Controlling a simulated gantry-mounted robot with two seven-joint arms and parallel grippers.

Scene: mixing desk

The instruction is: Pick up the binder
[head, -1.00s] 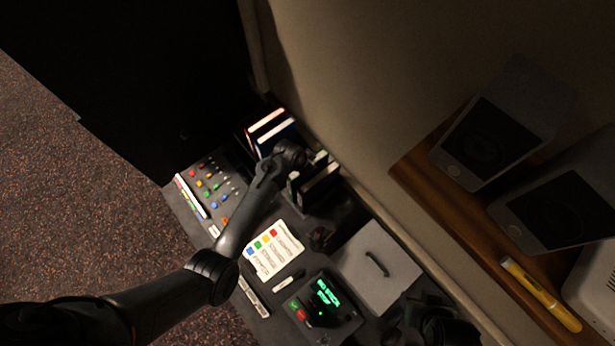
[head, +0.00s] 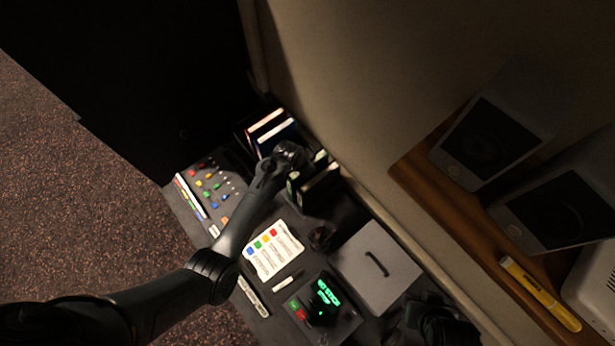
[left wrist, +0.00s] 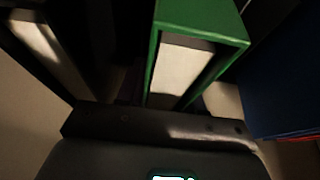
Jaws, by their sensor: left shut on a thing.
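A green binder (left wrist: 200,20) with a pale inner face stands upright in the middle of the left wrist view. My left gripper (head: 300,163) reaches into the row of binders at the back of the desk and is shut on what appears to be this green binder. Its fingers are dark and hard to make out. In the head view, my wrist hides most of the held binder. A red binder (head: 265,122) and a blue binder (head: 277,138) stand just beyond the gripper. Dark binders (head: 319,184) stand on its near right side.
A wall rises behind the binders. Speakers (head: 485,140) stand on a wooden shelf at right.

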